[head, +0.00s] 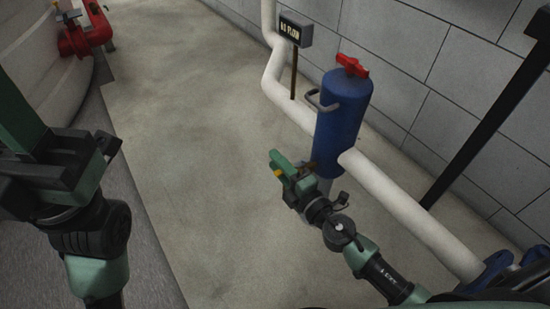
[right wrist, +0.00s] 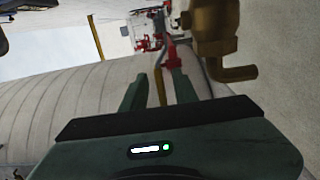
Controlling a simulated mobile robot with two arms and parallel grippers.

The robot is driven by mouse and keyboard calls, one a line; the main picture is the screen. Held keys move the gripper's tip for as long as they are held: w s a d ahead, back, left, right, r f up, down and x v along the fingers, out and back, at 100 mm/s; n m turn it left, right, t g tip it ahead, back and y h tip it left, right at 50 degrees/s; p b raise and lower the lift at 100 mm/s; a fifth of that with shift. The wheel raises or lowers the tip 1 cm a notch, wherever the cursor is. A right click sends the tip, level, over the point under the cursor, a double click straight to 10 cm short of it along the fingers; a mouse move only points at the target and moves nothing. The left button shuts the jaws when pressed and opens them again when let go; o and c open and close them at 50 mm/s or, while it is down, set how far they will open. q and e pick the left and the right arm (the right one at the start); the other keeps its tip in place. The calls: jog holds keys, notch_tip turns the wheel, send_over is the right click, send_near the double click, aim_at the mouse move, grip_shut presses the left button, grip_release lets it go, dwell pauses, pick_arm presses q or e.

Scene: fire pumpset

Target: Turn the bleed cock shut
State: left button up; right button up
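The brass cock body (right wrist: 215,25), with a bent spout, is at the upper right of the right wrist view. In the head view a small brass part (head: 308,168) shows low beside the blue vessel (head: 343,115), partly behind my right gripper. My right gripper (head: 279,165) is beside it, just left of the vessel's foot. In the right wrist view its two green fingers (right wrist: 158,90) stand apart. A yellow strip (right wrist: 158,86) shows between them; I cannot tell whether they touch it. My left gripper (head: 85,150) is at the left, its fingers unclear.
A red handle (head: 351,66) tops the blue vessel, with a grey side handle (head: 322,101). A white pipe (head: 400,212) runs along the block wall. A small sign box (head: 295,30) stands behind. Red pipework (head: 85,30) is far left. The floor between is clear.

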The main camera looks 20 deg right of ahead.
jog(key=shift+w+a, duration=0.15)
jog(key=shift+w, duration=0.2)
grip_shut()
